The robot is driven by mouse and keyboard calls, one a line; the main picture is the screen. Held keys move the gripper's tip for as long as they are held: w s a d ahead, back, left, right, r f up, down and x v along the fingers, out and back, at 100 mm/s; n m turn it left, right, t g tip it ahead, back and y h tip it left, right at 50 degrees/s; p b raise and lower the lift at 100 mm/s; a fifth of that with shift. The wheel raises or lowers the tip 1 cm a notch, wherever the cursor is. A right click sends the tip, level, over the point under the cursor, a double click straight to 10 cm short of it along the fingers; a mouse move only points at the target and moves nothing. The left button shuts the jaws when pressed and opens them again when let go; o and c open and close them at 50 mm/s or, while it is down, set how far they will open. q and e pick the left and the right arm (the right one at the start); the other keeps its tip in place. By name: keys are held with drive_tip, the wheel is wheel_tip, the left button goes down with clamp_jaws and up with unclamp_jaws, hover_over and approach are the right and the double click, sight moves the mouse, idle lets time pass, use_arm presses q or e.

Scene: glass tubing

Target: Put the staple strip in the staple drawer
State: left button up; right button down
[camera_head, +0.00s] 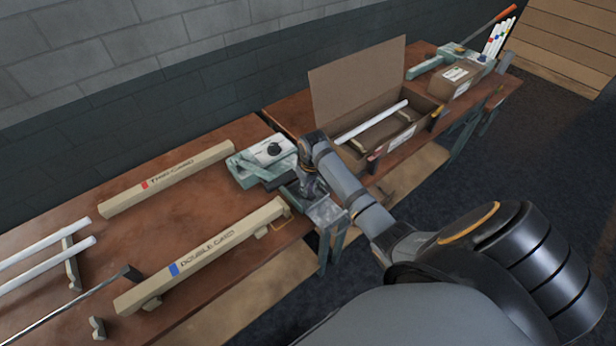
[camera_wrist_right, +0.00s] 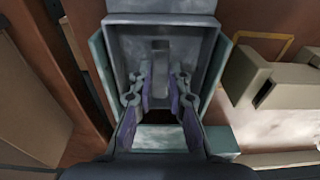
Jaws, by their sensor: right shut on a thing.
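The green and grey stapling machine (camera_head: 262,158) stands at the right end of the near bench. My right gripper (camera_head: 308,188) is low at its front end, mostly hidden by my own wrist in the head view. In the right wrist view the gripper's purple-padded fingers (camera_wrist_right: 162,78) reach over a grey metal trough, the staple drawer (camera_wrist_right: 119,42), between green side walls. A narrow grey piece, apparently the staple strip (camera_wrist_right: 160,55), shows between the fingertips. The fingers are shut on it; its lower part is hard to make out. My left gripper is out of view.
Two cream beams, THIS CARD-like (camera_head: 168,178) and DOUBLE CARD (camera_head: 205,256), lie on the bench beside white tubes (camera_head: 45,245). An open cardboard box (camera_head: 357,75) with a white tube stands behind my right arm. A smaller carton (camera_head: 458,78) is farther right.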

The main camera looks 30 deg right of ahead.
sight(311, 194)
drive_tip(key=shift+f, duration=0.2)
drive_tip(key=c, duration=1.3)
unclamp_jaws()
wheel_tip(311, 194, up, 12)
drive_tip(key=s+b, duration=0.1)
drive_tip(key=b, duration=0.1)
drive_tip(key=shift+r, duration=0.15)
drive_tip(key=shift+s+d, duration=0.1)
drive_tip(key=shift+s, duration=0.1)
